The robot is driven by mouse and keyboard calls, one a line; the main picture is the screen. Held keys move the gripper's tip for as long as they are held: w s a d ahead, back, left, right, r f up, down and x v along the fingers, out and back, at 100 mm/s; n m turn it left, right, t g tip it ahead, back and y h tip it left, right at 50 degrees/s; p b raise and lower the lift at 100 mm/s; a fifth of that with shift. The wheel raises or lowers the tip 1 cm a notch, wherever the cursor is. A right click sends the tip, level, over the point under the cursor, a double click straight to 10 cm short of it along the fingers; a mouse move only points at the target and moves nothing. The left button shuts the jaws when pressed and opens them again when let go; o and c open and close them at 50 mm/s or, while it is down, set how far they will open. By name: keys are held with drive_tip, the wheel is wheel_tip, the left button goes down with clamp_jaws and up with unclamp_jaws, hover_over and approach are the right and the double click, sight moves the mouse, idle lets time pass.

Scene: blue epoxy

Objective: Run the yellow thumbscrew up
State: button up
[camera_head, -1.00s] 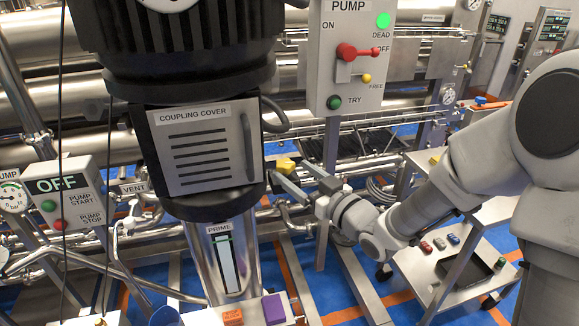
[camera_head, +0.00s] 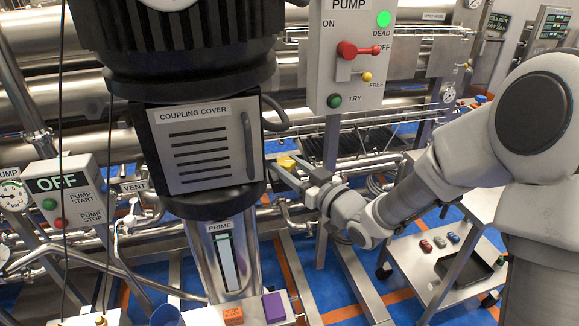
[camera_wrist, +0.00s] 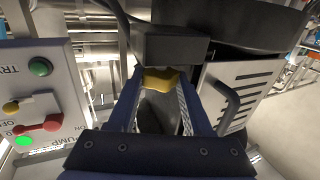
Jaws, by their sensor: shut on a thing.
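The yellow thumbscrew (camera_head: 286,162) is at the right side of the coupling cover's dark housing, partly hidden by my fingers in the head view. My gripper (camera_head: 280,174) reaches it from the lower right. In the wrist view the thumbscrew (camera_wrist: 160,80) sits between the tips of my two fingers, just below a dark block (camera_wrist: 170,45). My gripper is shut on it. The coupling cover (camera_head: 207,150) is a grey slotted panel with a dark handle, and it looks closed. The screw's thread is hidden.
The pump switch panel (camera_head: 335,85) with a red lever stands close above and right of my gripper. A dark curved hose (camera_head: 287,122) loops beside the housing. A steel cart (camera_head: 420,268) stands below my arm. Orange and purple blocks lie at the bottom.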

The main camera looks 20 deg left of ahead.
drive_tip(key=shift+s+f+t+b, duration=0.15)
drive_tip(key=shift+t+b, duration=0.15)
drive_tip(key=shift+b, duration=0.4)
clamp_jaws()
drive_tip(key=m+t+h+b, duration=0.1)
drive_tip(key=b, duration=0.2)
drive_tip(key=shift+a+f+m+t+h, duration=0.1)
drive_tip(key=shift+a+m+t+h, duration=0.05)
drive_tip(key=shift+m+t+h, duration=0.2)
drive_tip(key=m+t+h+b, duration=0.1)
drive_tip(key=h+b, duration=0.1)
drive_tip(key=m+t+h+b, duration=0.1)
drive_tip(key=m+b, duration=0.1)
drive_tip(key=b, duration=0.1)
drive_tip(key=shift+s+a+t+h, duration=0.2)
drive_tip(key=shift+t+h, duration=0.05)
drive_tip(key=shift+h, duration=0.1)
drive_tip(key=m+t+h+b, duration=0.1)
drive_tip(key=h+b, duration=0.1)
drive_tip(key=shift+a+m+h, duration=0.1)
drive_tip(key=shift+m+h, duration=0.2)
drive_tip(key=shift+m, duration=0.05)
drive_tip(key=shift+a+r+m+t+h, duration=0.15)
drive_tip(key=shift+m+t+h, duration=0.1)
drive_tip(key=shift+m+h, duration=0.4)
drive_tip(key=shift+d+r+m+t+h, duration=0.1)
drive_tip(key=shift+m+t+h, duration=0.2)
drive_tip(key=shift+h, duration=0.55)
drive_tip(key=shift+m+h, duration=0.45)
drive_tip(key=shift+h, duration=0.15)
